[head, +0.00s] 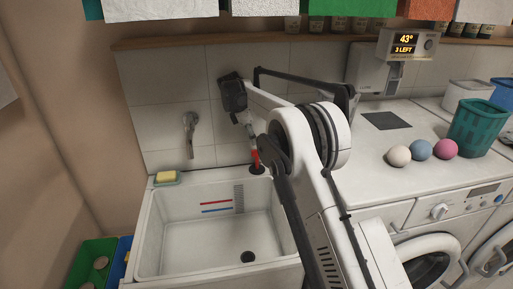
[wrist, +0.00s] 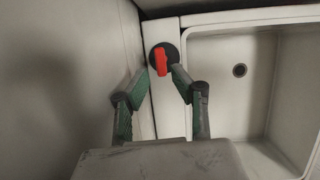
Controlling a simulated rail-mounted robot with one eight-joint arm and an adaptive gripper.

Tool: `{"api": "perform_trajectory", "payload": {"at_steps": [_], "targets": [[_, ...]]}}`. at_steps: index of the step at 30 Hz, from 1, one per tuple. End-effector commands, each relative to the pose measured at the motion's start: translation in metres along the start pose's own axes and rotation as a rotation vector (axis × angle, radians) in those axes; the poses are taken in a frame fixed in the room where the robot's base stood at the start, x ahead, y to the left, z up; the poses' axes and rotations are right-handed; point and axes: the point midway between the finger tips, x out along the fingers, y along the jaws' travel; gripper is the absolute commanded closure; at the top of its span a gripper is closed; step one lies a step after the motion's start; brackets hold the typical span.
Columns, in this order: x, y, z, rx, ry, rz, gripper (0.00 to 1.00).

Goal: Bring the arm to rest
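My gripper (wrist: 161,72) points down over the back rim of the sink, with its two green-grey fingers spread apart. Between the fingertips, and seemingly a little beyond them, is a red handle (wrist: 161,62) on a round black base. I cannot tell whether either finger touches it. In the head view my gripper (head: 252,145) is small and partly hidden by my arm. The red handle (head: 256,158) shows just below it, on its black base at the sink's back right corner. No laundry is held.
The white sink (head: 160,235) is empty, with a sponge (head: 166,177) on its rim and a wall tap (head: 190,130) behind. Right of my arm, the counter holds several coloured balls (head: 421,150) and a green basket (head: 475,128). A shelf (head: 220,39) runs above.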

Motion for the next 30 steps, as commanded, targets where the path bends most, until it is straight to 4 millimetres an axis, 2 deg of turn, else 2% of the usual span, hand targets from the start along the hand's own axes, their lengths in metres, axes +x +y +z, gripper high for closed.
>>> {"api": "perform_trajectory", "payload": {"at_steps": [6, 16, 20, 25, 30], "targets": [[-0.014, 0.000, 0.000, 0.000, 0.000, 0.000, 0.76], [-0.015, 0.000, 0.000, 0.002, 0.000, 0.000, 0.76], [-0.022, -0.004, 0.006, 0.033, 0.007, 0.010, 0.76], [-0.046, -0.016, 0.026, 0.160, 0.033, 0.055, 0.76], [-0.077, -0.039, 0.051, 0.340, 0.079, 0.111, 0.76]]}}
